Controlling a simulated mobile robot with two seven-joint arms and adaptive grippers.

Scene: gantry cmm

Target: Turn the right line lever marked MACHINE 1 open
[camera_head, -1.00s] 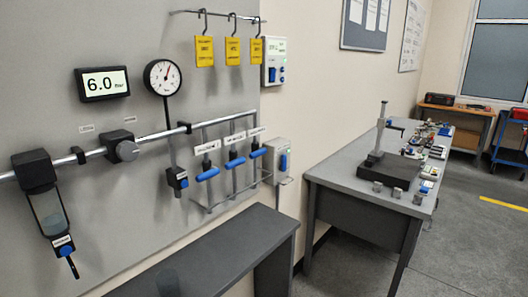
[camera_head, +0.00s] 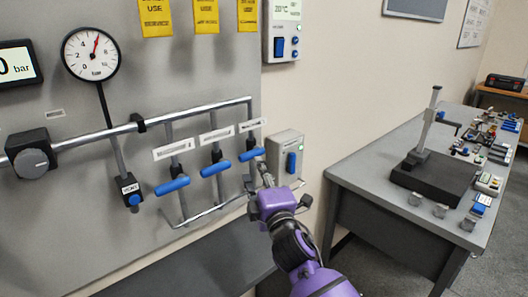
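Three vertical drop lines hang from a grey pipe, each with a blue lever: a left lever (camera_head: 172,186), a middle lever (camera_head: 215,168) and a right lever (camera_head: 251,154). All three levers lie crosswise to their lines. White labels (camera_head: 173,150) sit above them, but their text is too small to read, so I cannot tell which is MACHINE 1. My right gripper (camera_head: 260,179), on a purple arm, is just below the right lever and appears apart from it. Its fingers are small and partly hidden, so its opening is unclear. My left gripper is out of view.
A dial gauge (camera_head: 90,54) and a blue-knobbed valve (camera_head: 132,193) are to the left. A switch box (camera_head: 286,158) is close to the right of my gripper. A dark bench (camera_head: 190,268) lies below. A grey table (camera_head: 352,176) stands at right.

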